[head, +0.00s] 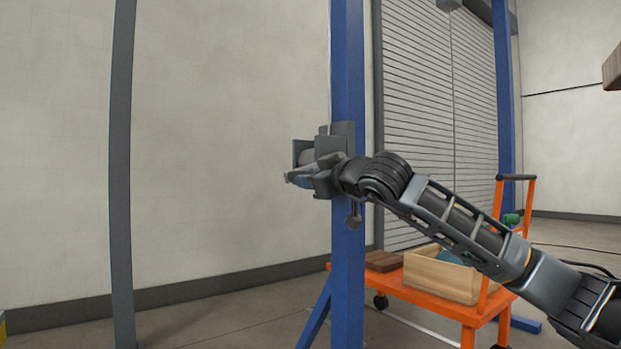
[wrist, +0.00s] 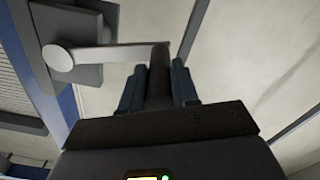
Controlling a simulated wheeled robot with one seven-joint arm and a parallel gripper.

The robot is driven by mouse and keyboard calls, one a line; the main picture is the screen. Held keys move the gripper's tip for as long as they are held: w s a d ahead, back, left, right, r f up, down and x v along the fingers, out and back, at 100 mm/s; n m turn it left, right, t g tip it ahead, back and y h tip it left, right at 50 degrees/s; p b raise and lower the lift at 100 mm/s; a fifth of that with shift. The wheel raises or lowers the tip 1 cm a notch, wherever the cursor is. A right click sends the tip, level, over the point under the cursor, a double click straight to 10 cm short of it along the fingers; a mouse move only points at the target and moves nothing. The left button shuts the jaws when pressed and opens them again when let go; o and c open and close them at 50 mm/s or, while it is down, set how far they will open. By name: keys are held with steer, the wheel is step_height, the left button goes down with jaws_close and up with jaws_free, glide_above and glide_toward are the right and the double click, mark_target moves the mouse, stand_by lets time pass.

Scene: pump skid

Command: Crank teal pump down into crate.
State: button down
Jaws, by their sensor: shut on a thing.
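My gripper (head: 303,178) is at the grey winch (head: 340,138) on the blue post. In the wrist view its two fingers (wrist: 158,82) are shut on the dark crank handle (wrist: 159,60), one on each side. A pale crank arm (wrist: 110,52) runs from the handle left to a round hub (wrist: 58,58). The open wooden crate (head: 440,280) stands on the orange cart (head: 425,300) at lower right. A small teal patch (head: 452,257), likely the teal pump, shows at the crate's opening. My arm hides much of it, and I cannot tell whether it rests inside.
The blue post (head: 348,240) stands beside the cart, with a second blue post (head: 503,80) behind. A brown block (head: 383,261) lies on the cart left of the crate. A green thing (head: 511,219) shows near the cart's handle. The floor at left is mostly clear.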

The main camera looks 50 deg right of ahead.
stand_by(0.3)
steer(key=c, duration=0.8)
jaws_free()
steer(key=shift+c, duration=0.2)
steer(key=p+v, duration=0.1)
steer(key=v, duration=0.6)
steer(key=shift+s, duration=0.35)
steer(key=shift+a, duration=0.1)
